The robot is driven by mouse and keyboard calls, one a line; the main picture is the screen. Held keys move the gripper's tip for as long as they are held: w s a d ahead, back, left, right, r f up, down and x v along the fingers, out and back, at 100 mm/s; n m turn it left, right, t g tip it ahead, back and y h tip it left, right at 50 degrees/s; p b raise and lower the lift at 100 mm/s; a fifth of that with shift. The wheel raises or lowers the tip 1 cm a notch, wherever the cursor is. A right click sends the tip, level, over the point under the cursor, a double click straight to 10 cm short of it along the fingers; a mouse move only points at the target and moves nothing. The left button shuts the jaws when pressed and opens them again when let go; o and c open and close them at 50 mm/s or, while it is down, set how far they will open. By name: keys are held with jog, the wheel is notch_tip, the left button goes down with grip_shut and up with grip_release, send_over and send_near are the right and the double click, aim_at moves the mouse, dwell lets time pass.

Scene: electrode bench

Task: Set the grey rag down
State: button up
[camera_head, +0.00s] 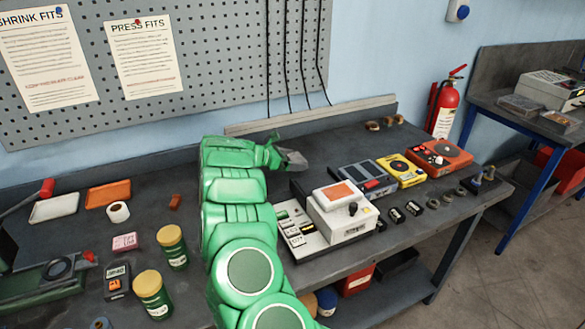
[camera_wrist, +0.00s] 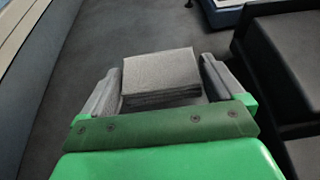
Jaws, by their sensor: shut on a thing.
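The grey rag (camera_wrist: 160,72) is a folded, layered block between the two grey fingers of my gripper (camera_wrist: 160,88) in the wrist view. My gripper is shut on it. In the head view my gripper (camera_head: 286,156) is over the back part of the dark bench (camera_head: 340,150), left of the instruments. The rag is hard to tell from the grey fingers there. I cannot tell whether the rag touches the bench top.
A white instrument with an orange top (camera_head: 340,212) stands right of my arm. A yellow device (camera_head: 401,171) and an orange device (camera_head: 438,157) stand further right. Jars (camera_head: 172,247), trays (camera_head: 108,193) and small items are on the left. Bare bench lies behind the instruments.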

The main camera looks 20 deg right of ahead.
aim_at(293, 173)
jog(key=shift+w+f, duration=0.15)
jog(key=shift+f, duration=0.1)
jog(key=shift+d+f, duration=0.1)
jog(key=shift+f, duration=1.45)
jog(key=o, duration=0.6)
jog(key=shift+f, duration=0.15)
jog(key=shift+o, duration=0.2)
jog(key=shift+a+r, duration=0.2)
jog(key=shift+r, duration=0.05)
jog(key=v, duration=1.1)
jog(key=shift+a+r, duration=0.2)
jog(key=shift+a, duration=0.1)
